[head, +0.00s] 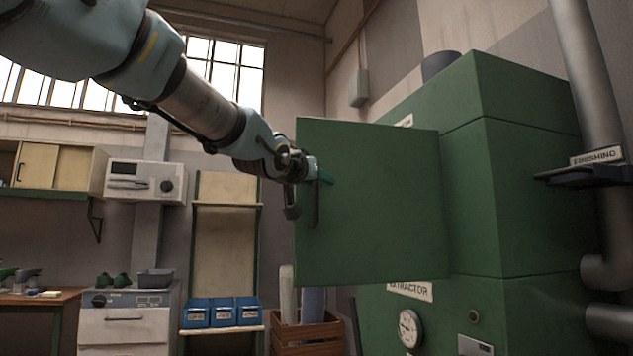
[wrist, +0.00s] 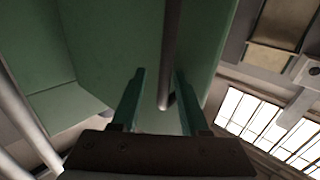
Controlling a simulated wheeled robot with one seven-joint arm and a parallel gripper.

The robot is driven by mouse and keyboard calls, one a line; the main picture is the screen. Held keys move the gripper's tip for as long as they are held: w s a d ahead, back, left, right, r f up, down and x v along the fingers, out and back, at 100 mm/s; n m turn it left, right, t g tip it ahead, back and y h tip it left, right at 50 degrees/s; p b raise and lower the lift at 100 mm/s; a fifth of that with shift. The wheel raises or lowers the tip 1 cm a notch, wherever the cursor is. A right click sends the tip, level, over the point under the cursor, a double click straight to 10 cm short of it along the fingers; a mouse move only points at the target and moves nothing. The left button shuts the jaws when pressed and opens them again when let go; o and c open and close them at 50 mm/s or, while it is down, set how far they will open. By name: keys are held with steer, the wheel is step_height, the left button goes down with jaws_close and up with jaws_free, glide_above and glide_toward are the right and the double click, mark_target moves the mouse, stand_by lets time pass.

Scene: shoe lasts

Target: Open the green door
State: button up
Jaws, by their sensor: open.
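The green door (head: 375,205) stands swung out from the green cabinet (head: 510,190), its free edge to the left. Its dark vertical bar handle (head: 315,208) is near that free edge. My gripper (head: 325,177) is at the upper part of the handle, in front of the door. In the wrist view my gripper (wrist: 160,76) has its two green fingers apart, with the handle bar (wrist: 170,55) showing between them and clear of both. The door's surface (wrist: 110,40) fills the area behind. I cannot tell how deep the bar sits between the fingers.
A wooden crate (head: 308,334) with rolls stands below the door. A shelf with blue bins (head: 222,312) and a drawer cabinet (head: 125,325) stand at left. A gauge (head: 409,328) is on the cabinet's lower front; a pipe (head: 590,90) rises at right.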

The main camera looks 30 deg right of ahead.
steer(key=shift+w+a, duration=0.1)
steer(key=b+v, duration=0.5)
steer(key=v, duration=0.5)
steer(key=shift+s+a, duration=0.25)
steer(key=shift+s, duration=0.1)
stand_by(0.4)
